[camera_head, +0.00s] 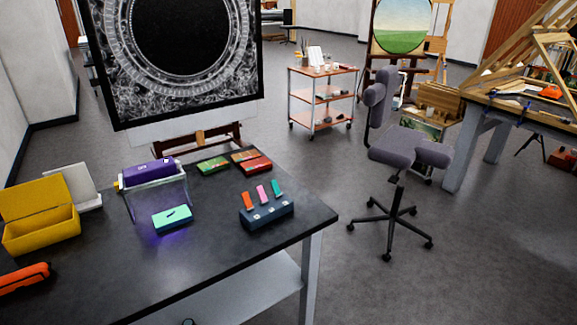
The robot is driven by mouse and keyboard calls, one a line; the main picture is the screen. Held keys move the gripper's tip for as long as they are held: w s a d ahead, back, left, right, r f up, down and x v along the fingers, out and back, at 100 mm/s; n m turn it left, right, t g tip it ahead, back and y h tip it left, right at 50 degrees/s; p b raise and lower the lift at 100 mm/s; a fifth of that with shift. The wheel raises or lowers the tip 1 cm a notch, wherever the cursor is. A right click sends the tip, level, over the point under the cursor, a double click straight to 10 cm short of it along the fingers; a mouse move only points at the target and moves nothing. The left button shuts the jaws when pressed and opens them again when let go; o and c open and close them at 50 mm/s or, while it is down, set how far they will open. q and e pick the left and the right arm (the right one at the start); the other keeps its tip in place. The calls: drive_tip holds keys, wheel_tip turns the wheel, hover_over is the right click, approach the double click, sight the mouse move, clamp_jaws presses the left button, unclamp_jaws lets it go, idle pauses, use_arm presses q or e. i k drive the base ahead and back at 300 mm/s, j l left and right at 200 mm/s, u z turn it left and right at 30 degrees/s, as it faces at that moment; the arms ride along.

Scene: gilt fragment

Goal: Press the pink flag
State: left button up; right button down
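The pink flag (262,194) is the middle one of three small upright tabs on a dark blue block (267,213). The block sits near the right front edge of the black-topped table (225,270). An orange flag (249,199) stands to its left and a green flag (277,187) to its right. All three lean slightly, and nothing touches the pink one.
Left of the block are a teal box (172,219), a clear stand with a purple item (149,169), and an open yellow box (42,225). Green and red boxes (252,164) lie behind. An office chair (398,150) stands to the right on open floor.

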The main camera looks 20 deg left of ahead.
sight(261, 192)
drive_tip(key=i+l+z, duration=0.1)
drive_tip(key=i+z, duration=0.3)
drive_tip(key=i, duration=0.35)
drive_tip(key=i+j+z, duration=0.15)
drive_tip(key=i+z, duration=0.25)
drive_tip(key=i, duration=0.35)
drive_tip(key=i+u, duration=0.5)
drive_tip(key=i, duration=0.15)
drive_tip(key=i+l+u, duration=0.2)
drive_tip(key=i+u, duration=0.25)
drive_tip(key=i, duration=0.15)
drive_tip(key=i+u, duration=0.35)
drive_tip(key=i, duration=0.2)
drive_tip(key=i+u, duration=0.3)
drive_tip(key=i, duration=0.2)
drive_tip(key=u, duration=3.9)
